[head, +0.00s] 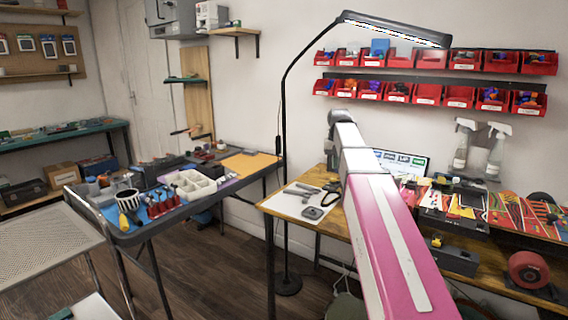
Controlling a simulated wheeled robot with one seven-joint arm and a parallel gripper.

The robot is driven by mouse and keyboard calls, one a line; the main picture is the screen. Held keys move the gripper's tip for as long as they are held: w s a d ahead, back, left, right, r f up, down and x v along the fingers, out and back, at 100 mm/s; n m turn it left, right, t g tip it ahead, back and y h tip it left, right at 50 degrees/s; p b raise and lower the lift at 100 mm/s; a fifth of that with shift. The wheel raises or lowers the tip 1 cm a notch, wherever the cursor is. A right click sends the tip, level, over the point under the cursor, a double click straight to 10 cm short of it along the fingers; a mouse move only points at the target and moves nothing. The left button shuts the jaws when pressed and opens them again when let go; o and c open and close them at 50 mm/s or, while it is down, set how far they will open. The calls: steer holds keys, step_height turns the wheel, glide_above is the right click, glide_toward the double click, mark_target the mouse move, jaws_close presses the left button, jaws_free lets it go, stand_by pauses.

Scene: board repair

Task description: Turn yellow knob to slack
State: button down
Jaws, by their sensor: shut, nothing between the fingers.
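A small yellow part (436,242), which may be the yellow knob, sits on top of a dark box-like fixture (453,260) at the front of the right wooden table. It is too small to tell which way it is turned. My pink and white arm reaches up from the lower right, and its far end bends down over the table's back edge. My gripper's fingers do not show; they are hidden behind the arm or too small to make out. I see nothing of mine touching the yellow part.
The right wooden table (275,205) bears a white mat (292,207) with dark tools, boards and a red round reel (528,269). Spray bottles (462,145) stand behind. A black lamp (285,120) rises between the tables. The left table holds a white compartment tray (190,184). Floor shows between them.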

mark_target(333, 188)
step_height(333, 188, down, 6)
steer(key=shift+s+f, duration=0.25)
steer(key=shift+f, duration=0.2)
steer(key=shift+s, duration=0.1)
stand_by(0.3)
steer(key=shift+w+a, duration=0.15)
steer(key=shift+w, duration=0.3)
stand_by(0.7)
steer(key=shift+s, duration=0.4)
steer(key=shift+r, duration=0.1)
steer(key=shift+w+r, duration=0.15)
steer(key=shift+r, duration=2.8)
